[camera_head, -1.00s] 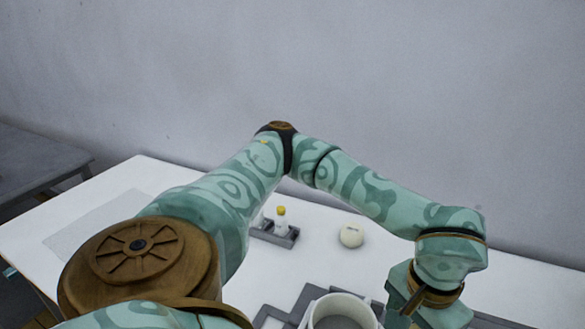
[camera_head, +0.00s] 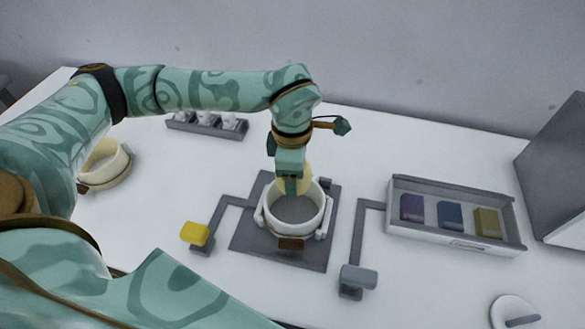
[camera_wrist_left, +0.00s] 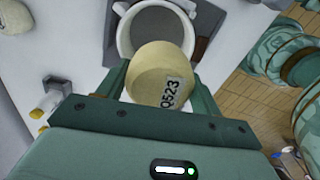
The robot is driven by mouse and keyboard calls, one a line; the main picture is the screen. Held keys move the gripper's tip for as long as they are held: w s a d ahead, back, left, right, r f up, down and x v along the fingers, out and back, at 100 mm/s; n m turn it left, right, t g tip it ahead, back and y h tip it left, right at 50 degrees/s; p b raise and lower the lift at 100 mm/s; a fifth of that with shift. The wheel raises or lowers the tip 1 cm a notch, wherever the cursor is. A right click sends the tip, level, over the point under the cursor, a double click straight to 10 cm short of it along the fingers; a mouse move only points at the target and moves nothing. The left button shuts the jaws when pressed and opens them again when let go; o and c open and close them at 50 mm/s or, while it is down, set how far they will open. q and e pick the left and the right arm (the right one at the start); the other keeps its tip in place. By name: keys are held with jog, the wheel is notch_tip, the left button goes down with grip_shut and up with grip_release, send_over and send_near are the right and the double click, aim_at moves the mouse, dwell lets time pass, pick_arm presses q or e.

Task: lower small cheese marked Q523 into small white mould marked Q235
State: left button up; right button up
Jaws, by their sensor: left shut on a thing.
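My left gripper (camera_head: 291,186) points down and is shut on a small pale yellow cheese (camera_head: 306,178). In the left wrist view the cheese (camera_wrist_left: 160,76) shows the mark Q523, between the two fingers of the left gripper (camera_wrist_left: 162,85). A round white mould (camera_head: 323,214) with a grey inside stands on a dark grey plate. The cheese is at its far side in the head view, apparently above the rim; the gap is hard to judge. The mould (camera_wrist_left: 125,38) is beyond the cheese in the left wrist view. No mark on it is readable. My right gripper is not in view.
The dark grey plate (camera_head: 318,256) has a yellow block (camera_head: 195,234) on its left arm and a grey block (camera_head: 358,280) at its right. A tray (camera_head: 455,242) holds coloured blocks. A cream ring-shaped vessel (camera_head: 105,168) stands left, a bottle rack (camera_head: 208,128) behind.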

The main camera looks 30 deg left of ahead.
pick_arm(q)
jog(key=n, duration=0.4)
jog(key=f+n, duration=0.1)
jog(key=n, duration=0.1)
jog(key=shift+w+p, duration=0.3)
jog(key=shift+p, duration=0.05)
jog(key=n, duration=0.2)
jog(key=f+n, duration=0.1)
jog(key=n, duration=0.2)
jog(key=shift+w+a+f+n, duration=0.2)
jog(key=shift+f+n, duration=0.05)
jog(key=shift+n, duration=0.15)
jog(key=shift+f+b, duration=0.7)
jog(key=shift+f, duration=0.3)
notch_tip(320, 180, down, 8)
jog(key=b, duration=0.4)
jog(key=shift+r, duration=0.15)
jog(key=shift+f+b, duration=0.5)
jog(key=shift+f, duration=0.25)
jog(key=shift+f+b, duration=0.35)
jog(key=shift+f, duration=0.55)
jog(key=o, duration=1.2)
jog(key=shift+o, duration=0.2)
jog(key=shift+r, duration=0.1)
